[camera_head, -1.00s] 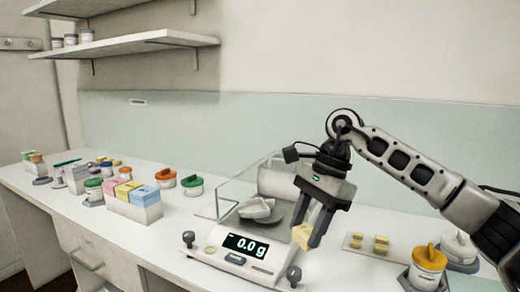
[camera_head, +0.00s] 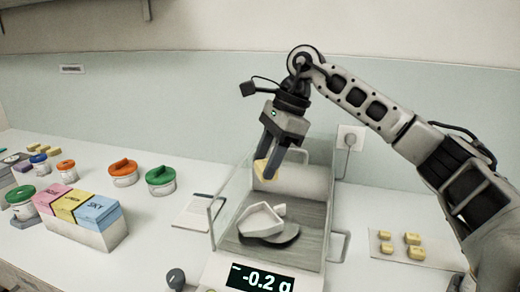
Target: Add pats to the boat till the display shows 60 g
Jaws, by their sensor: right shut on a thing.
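My right gripper (camera_head: 268,163) is shut on a yellow pat (camera_head: 262,171) and holds it in the air, above and behind the boat. The white weighing boat (camera_head: 260,219) sits on the dark round pan (camera_head: 284,238) of the balance; no pat shows in it. The display (camera_head: 259,279) at the bottom edge reads -0.2 g. Several more yellow pats (camera_head: 413,238) lie on a pale board (camera_head: 440,262) at the right. My left gripper is not in view.
Clear shield walls (camera_head: 232,205) stand around the pan. A box of coloured cards (camera_head: 100,238) and jars with orange (camera_head: 123,168) and green (camera_head: 161,177) lids stand at the left. A wall socket (camera_head: 349,139) is behind.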

